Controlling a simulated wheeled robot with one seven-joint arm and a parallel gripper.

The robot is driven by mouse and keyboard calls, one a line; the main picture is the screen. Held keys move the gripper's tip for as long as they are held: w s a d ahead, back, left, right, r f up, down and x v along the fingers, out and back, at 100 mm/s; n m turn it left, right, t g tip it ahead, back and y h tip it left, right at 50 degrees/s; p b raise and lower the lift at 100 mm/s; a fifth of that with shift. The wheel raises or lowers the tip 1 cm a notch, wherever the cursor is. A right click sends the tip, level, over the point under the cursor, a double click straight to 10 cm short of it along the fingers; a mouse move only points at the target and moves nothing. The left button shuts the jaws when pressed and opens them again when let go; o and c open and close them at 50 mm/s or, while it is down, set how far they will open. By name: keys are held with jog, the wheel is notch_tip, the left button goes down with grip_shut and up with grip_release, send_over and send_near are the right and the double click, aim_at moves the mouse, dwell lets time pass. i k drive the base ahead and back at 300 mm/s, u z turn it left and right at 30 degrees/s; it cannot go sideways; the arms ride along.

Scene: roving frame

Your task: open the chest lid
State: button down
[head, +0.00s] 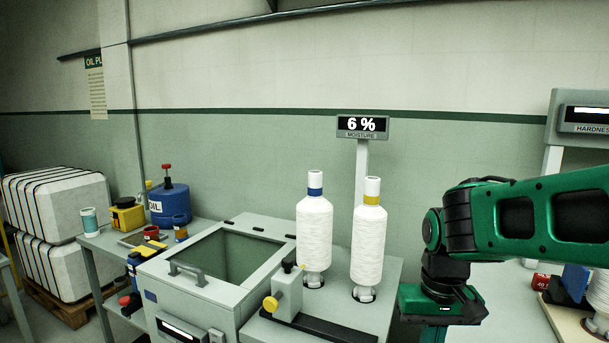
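The chest (205,310) is a pale grey box at the lower middle left. Its lid (270,272) lies flat on top, with a wide grey frame around a large dark green, window-like panel. A grey bar handle (187,270) stands on the lid's front left edge, and dark hinge-like marks show along the back edge. My gripper (437,320) hangs down at the lower right, well to the right of the chest and apart from it. Its fingers are hidden or cut off by the bottom edge, so its opening does not show.
Two white yarn cones (314,235) and (368,248) stand right of the chest, before a moisture display (362,127). A yellow-knobbed post (288,292) is beside the lid. A blue oil can (168,203) and cups crowd the left bench. Wrapped bales (60,205) stand far left.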

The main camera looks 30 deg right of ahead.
aim_at(192, 279)
jog(key=k, duration=0.65)
jog(key=u, duration=0.5)
jog(key=i, duration=1.55)
jog(key=u, duration=0.05)
